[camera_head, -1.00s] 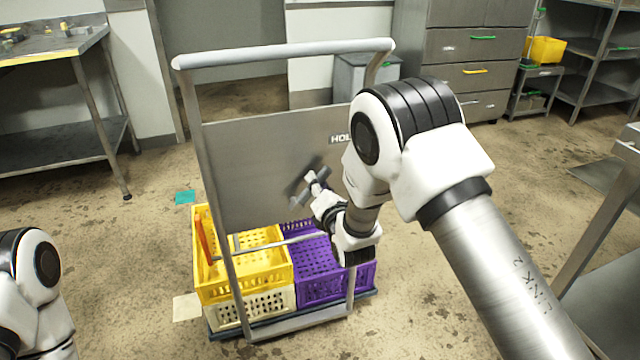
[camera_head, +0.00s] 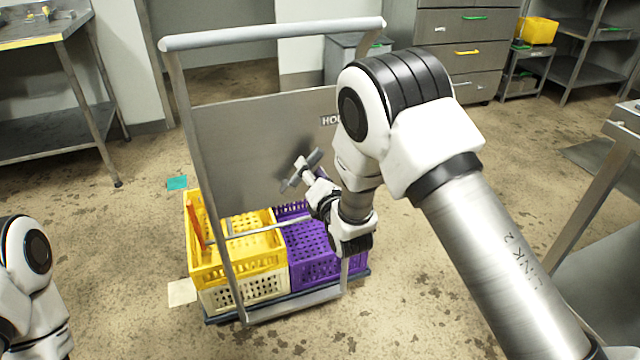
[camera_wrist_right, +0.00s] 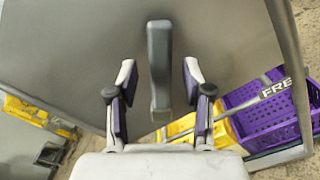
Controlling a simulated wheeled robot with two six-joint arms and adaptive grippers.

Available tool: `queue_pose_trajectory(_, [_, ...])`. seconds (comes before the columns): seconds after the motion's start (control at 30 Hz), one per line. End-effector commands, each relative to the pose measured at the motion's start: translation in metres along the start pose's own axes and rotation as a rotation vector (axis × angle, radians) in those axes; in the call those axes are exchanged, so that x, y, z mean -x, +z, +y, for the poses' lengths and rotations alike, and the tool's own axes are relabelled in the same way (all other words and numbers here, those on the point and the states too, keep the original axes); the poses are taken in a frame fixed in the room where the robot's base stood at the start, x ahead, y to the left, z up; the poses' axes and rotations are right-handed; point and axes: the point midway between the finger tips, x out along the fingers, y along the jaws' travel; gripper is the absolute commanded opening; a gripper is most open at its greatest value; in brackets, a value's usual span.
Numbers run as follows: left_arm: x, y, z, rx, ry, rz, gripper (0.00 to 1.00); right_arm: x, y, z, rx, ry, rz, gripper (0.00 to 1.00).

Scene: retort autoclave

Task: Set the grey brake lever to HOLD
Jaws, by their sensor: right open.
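The grey brake lever (camera_wrist_right: 160,70) stands out from the trolley's metal panel in the right wrist view. It lies between the two spread, purple-padded fingers of my right gripper (camera_wrist_right: 159,82), with a gap on each side. In the head view my right gripper (camera_head: 303,172) is in front of the panel (camera_head: 240,140), and the lever is hard to tell apart from the fingers there. A HOLD label (camera_head: 330,120), partly hidden by my arm, is on the panel's upper right. A FREE label (camera_wrist_right: 277,90) shows in the wrist view. My left gripper is out of view.
The trolley's frame (camera_head: 270,33) rises around the panel. A yellow crate (camera_head: 235,262) and a purple crate (camera_head: 315,262) ride on its base. A steel table (camera_head: 60,130) stands left, drawers (camera_head: 455,50) behind. The floor around the trolley is mostly clear.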

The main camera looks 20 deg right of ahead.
Motion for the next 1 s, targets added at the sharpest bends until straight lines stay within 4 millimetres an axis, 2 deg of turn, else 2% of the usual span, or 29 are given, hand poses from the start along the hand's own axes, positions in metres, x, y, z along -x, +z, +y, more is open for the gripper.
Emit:
queue_pose_trajectory(0.2, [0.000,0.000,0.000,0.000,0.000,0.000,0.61,0.057,-0.001,-0.001,0.002,-0.003,0.004,0.50])
queue_pose_trajectory(0.4, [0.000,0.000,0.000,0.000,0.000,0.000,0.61,0.092,-0.001,0.000,0.002,0.000,0.003,0.50])
queue_pose_trajectory(0.53, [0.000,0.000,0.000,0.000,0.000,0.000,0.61,0.098,0.000,0.001,0.001,0.001,0.001,0.50])
queue_pose_trajectory(0.87, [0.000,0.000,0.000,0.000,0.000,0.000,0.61,0.098,0.000,0.000,0.001,0.001,0.001,0.50])
queue_pose_trajectory(0.97, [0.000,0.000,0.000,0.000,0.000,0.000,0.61,0.100,-0.008,-0.008,-0.001,-0.015,0.015,0.50])
queue_pose_trajectory(1.0, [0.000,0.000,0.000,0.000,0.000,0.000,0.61,0.103,-0.016,-0.018,-0.007,-0.035,0.028,0.50])
